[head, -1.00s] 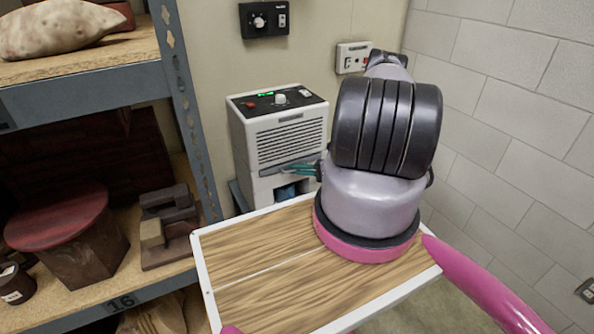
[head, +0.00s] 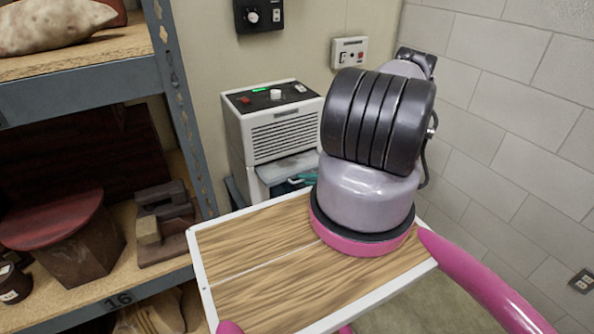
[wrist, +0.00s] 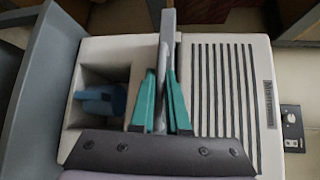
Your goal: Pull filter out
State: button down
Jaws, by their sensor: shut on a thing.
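The dehumidifier (head: 278,135) is a white unit with a black top panel and a louvred front. Its filter (head: 288,168) is a flat grey panel sticking out of the front, below the louvres. My gripper (head: 302,180), with teal fingers, is at the filter's front edge, partly hidden by my arm. In the wrist view the unit lies sideways, and my gripper (wrist: 161,110) is shut on the filter (wrist: 166,50), seen edge-on as a grey bar between the fingers. The filter's inner end is hidden.
A blue object (wrist: 100,100) sits in the unit's open recess beside the filter. A metal shelf (head: 178,110) with stored objects stands at the left. The block wall (head: 500,110) is at the right. Control boxes (head: 259,15) (head: 349,52) hang on the back wall.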

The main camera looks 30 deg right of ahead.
jog(key=s, duration=0.8)
jog(key=shift+s+d, duration=0.15)
jog(key=shift+d, duration=0.05)
jog(key=c, duration=1.2)
grip_release()
jog(key=shift+d, duration=0.1)
jog(key=v, duration=1)
jog(key=shift+s+d, duration=0.25)
jog(key=shift+s, duration=0.05)
